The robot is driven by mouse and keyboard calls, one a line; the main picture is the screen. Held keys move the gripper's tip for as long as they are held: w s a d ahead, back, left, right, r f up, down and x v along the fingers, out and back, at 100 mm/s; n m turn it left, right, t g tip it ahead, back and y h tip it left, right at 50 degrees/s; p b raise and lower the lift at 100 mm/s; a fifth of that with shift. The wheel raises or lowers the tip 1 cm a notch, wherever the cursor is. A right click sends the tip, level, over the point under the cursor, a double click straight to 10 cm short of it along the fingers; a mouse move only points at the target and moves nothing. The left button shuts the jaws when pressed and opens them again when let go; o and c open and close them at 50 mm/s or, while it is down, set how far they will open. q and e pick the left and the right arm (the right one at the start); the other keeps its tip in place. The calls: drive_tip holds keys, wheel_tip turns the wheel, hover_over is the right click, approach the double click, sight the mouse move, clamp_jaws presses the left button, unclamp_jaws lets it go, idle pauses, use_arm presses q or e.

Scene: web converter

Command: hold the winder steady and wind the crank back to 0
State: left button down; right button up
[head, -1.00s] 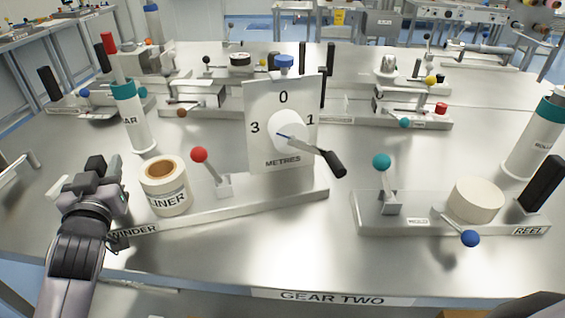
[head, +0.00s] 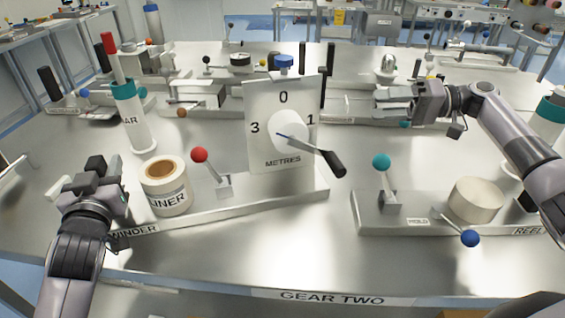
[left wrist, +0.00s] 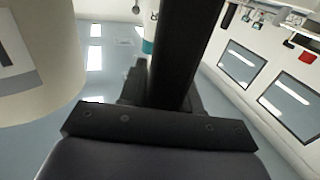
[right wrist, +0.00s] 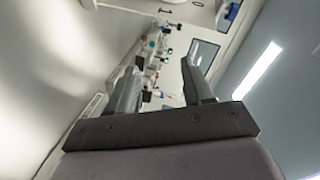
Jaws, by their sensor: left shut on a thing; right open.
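The winder (head: 262,202) is a long metal base with an upright white dial plate (head: 262,95) marked 0 at the top, 1 at right and 3 at left. Its crank (head: 329,162) has a black grip and points to the lower right, below the 1. My left gripper (head: 96,165) is shut on the black upright handle at the winder's left end; the handle (left wrist: 184,50) fills the left wrist view's middle. My right gripper (head: 384,97) is open and empty, in the air to the right of the dial plate and apart from the crank.
To the right, the REEL base (head: 440,226) carries a teal-knobbed lever (head: 381,162), a pale roll (head: 476,199) and a blue knob (head: 470,238). More fixtures stand behind.

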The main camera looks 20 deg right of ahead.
sight(329, 165)
drive_tip(key=s+a+f+g+y, duration=0.3)
drive_tip(key=s+a+f+g, duration=0.25)
drive_tip(key=s, duration=0.25)
drive_tip(key=a+f, duration=0.1)
drive_tip(key=a, duration=1)
drive_tip(key=shift+w+f, duration=0.15)
drive_tip(key=shift+w, duration=0.3)
drive_tip(key=shift+g, duration=0.25)
clamp_jaws()
